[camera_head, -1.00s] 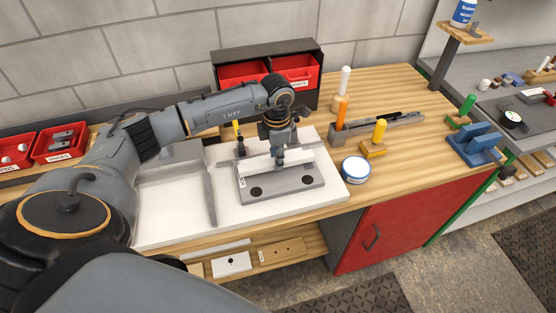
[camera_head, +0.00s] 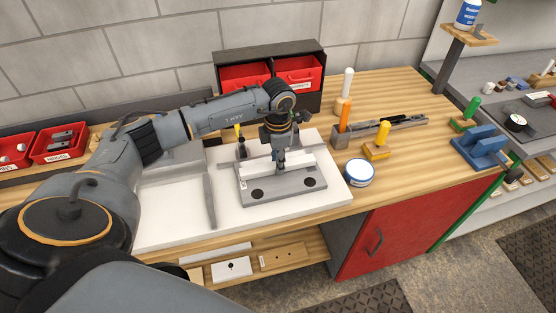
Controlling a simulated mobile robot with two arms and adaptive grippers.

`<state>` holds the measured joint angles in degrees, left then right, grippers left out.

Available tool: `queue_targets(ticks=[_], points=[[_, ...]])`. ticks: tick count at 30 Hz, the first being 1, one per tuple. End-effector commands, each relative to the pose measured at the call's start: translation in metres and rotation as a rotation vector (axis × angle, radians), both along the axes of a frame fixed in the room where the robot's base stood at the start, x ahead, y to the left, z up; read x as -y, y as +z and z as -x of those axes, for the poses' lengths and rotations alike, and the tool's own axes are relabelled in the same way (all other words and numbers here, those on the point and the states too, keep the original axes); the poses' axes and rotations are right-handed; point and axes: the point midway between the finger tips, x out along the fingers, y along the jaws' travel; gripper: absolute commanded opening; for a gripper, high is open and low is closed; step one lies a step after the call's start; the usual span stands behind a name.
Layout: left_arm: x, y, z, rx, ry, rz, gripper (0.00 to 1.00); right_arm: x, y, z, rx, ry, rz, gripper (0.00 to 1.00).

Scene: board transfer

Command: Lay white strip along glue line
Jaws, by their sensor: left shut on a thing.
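The white strip (camera_head: 301,160) lies across the grey fixture block (camera_head: 286,192), toward its back edge. My left gripper (camera_head: 280,166) points down onto the middle of the strip and is shut on it, hiding part of it. The strip looks roughly level and runs along the length of the block. I cannot tell whether it touches the surface below. The glue line cannot be made out. My right gripper is not in view.
The block sits on a white board (camera_head: 170,220) on the wooden bench. Red bins (camera_head: 298,75) stand behind.

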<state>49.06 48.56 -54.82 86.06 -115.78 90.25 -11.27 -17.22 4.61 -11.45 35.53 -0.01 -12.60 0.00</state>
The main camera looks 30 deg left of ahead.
Motion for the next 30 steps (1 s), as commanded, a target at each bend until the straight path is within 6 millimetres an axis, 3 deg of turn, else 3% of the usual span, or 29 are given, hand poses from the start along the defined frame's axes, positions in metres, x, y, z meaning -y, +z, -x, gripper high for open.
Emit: queue_targets(ticks=[5, 6, 9, 20, 23, 30], points=[[0.0, -0.004, 0.0, 0.0, 0.001, 0.0, 0.0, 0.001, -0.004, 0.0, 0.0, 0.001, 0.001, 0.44], [0.0, -0.003, 0.0, 0.001, 0.001, 0.0, 0.36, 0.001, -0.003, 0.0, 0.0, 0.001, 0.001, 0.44], [0.0, -0.003, 0.0, 0.0, 0.001, 0.0, 0.54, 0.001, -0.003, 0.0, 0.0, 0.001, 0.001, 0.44], [-0.001, 0.001, 0.0, 0.001, 0.001, -0.001, 0.54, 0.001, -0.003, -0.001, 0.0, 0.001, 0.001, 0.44], [-0.001, 0.012, -0.001, 0.003, 0.001, -0.001, 0.54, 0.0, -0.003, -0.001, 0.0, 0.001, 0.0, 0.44], [-0.001, 0.062, -0.001, 0.006, 0.0, 0.0, 0.54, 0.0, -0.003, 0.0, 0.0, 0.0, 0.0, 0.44]])
